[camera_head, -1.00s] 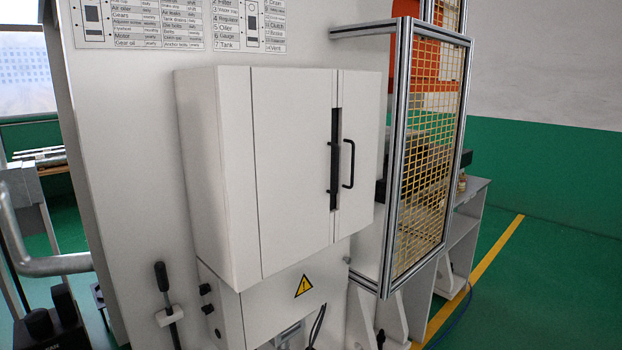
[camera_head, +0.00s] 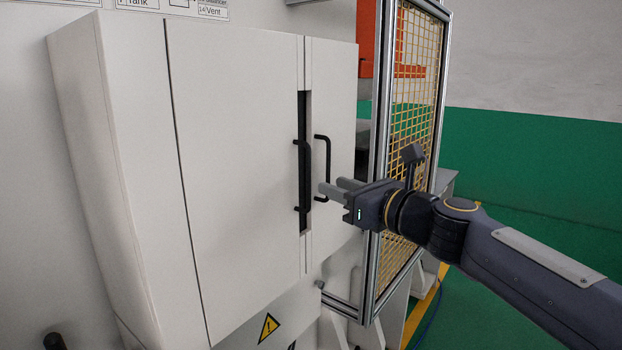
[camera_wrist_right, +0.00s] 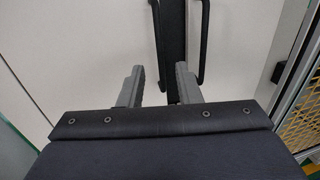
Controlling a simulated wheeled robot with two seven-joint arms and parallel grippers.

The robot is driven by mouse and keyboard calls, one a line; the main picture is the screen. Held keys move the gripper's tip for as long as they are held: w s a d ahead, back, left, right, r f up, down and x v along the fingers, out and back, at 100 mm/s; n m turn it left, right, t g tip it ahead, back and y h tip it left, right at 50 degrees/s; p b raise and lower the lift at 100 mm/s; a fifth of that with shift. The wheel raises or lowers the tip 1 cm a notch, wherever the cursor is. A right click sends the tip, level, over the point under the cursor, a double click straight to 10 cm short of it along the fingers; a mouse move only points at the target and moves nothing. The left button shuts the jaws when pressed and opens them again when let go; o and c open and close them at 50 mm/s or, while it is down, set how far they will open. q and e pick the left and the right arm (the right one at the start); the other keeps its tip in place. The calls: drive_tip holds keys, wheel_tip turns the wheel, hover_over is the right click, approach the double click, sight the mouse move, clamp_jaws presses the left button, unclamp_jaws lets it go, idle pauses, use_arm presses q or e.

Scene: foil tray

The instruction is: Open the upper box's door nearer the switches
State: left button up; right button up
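The upper box (camera_head: 120,160) is a white cabinet with two closed doors and a dark vertical slot between them. The wide left door (camera_head: 235,150) has a black bar handle (camera_head: 297,170) beside the slot. The narrower right door (camera_head: 342,100) has its own black handle (camera_head: 327,150). My right gripper (camera_head: 332,187) is in front of the right door, close to the lower part of the handles. In the wrist view its fingers (camera_wrist_right: 159,82) are apart with nothing held; the left handle (camera_wrist_right: 157,40) appears between them and the right handle (camera_wrist_right: 205,40) to the right. My left gripper is out of view.
A metal-framed yellow mesh guard (camera_head: 412,100) stands just right of the box, close behind my right arm. A lower box with a yellow warning triangle (camera_head: 269,327) is beneath. Green floor is clear at the far right.

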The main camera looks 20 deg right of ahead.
drive_tip(key=x, duration=0.6)
drive_tip(key=shift+w, duration=0.1)
drive_tip(key=shift+c, duration=0.4)
clamp_jaws()
